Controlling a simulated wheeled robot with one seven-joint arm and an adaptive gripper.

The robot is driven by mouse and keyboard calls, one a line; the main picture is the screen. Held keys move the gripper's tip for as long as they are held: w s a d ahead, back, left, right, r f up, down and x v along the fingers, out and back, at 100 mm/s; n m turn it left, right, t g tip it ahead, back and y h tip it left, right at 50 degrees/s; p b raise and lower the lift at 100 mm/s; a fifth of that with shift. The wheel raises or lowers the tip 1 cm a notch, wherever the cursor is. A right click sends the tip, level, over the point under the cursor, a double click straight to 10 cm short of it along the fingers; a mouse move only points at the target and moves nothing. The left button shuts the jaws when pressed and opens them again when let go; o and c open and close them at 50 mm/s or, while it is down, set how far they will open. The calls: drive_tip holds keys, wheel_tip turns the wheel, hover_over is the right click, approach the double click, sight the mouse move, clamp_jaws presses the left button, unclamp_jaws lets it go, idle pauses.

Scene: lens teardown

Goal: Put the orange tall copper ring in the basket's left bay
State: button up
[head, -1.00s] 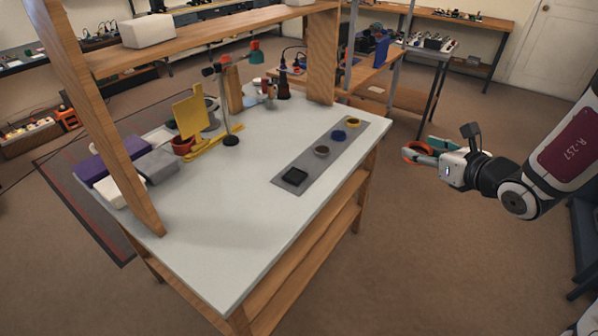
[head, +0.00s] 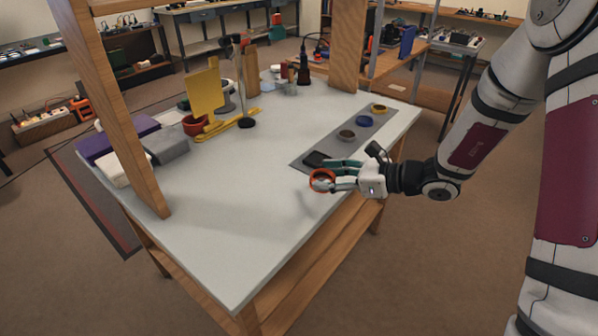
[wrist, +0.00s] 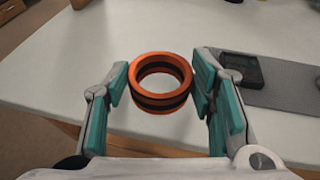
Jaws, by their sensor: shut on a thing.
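The orange tall copper ring (wrist: 160,84) has dark bands around its side and sits between the teal fingers of my gripper (wrist: 158,90) in the wrist view. The gripper is shut on it. In the head view my gripper (head: 325,177) holds the ring (head: 320,181) above the front right edge of the white table (head: 220,220). The basket and its left bay cannot be made out in either view.
A wooden post (head: 118,120) rises at the table's left. Purple and grey blocks (head: 166,149) lie near it. The front middle of the table is clear.

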hover_over(293, 185)
drive_tip(key=shift+s+d+f+b, duration=0.1)
drive_tip(key=shift+f+b, duration=0.35)
drive_tip(key=shift+f, duration=0.05)
drive_tip(key=shift+f+b, duration=0.35)
drive_tip(key=shift+f, duration=1.4)
drive_tip(key=shift+f, duration=0.1)
drive_tip(key=shift+f, duration=0.1)
drive_tip(key=o, duration=1.2)
drive_tip(key=shift+r, duration=0.2)
drive_tip(key=p+v, duration=0.1)
drive_tip(key=v, duration=1)
drive_tip(key=shift+s+d+r, duration=0.1)
drive_tip(key=shift+d+r, duration=0.05)
drive_tip(key=shift+d, duration=0.15)
